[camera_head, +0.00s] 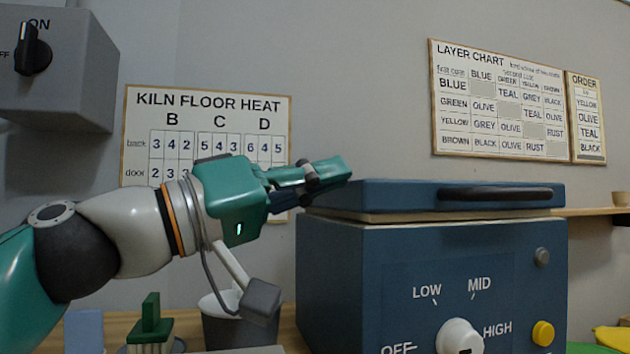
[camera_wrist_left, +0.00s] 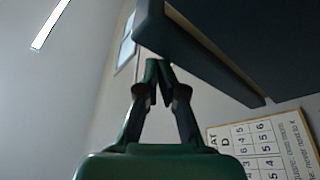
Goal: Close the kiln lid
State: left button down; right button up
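The kiln (camera_head: 350,270) is a blue box with a white dial on its front. Its blue lid (camera_head: 400,196), with a dark bar handle (camera_head: 496,195), lies flat or nearly flat on top, over a pale rim. I cannot tell whether a small gap is left. My left gripper (camera_head: 342,170) is at the lid's left end, its fingertips appearing just above the lid's top edge. In the left wrist view its fingertips (camera_wrist_left: 159,70) meet with nothing between them, close to a dark blue edge (camera_wrist_left: 150,30). I cannot tell whether they touch it. My right gripper is not in view.
A grey switch box (camera_head: 70,75) hangs at the upper left. A grey pot (camera_head: 225,325) and a green brush (camera_head: 151,325) stand below my left arm. A shelf (camera_head: 595,212) is right of the kiln. The space above the lid is clear.

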pick_arm(q)
jog(key=shift+d+f, duration=0.35)
jog(key=shift+f, duration=0.1)
jog(key=v, duration=1.2)
jog(key=shift+a+r, duration=0.35)
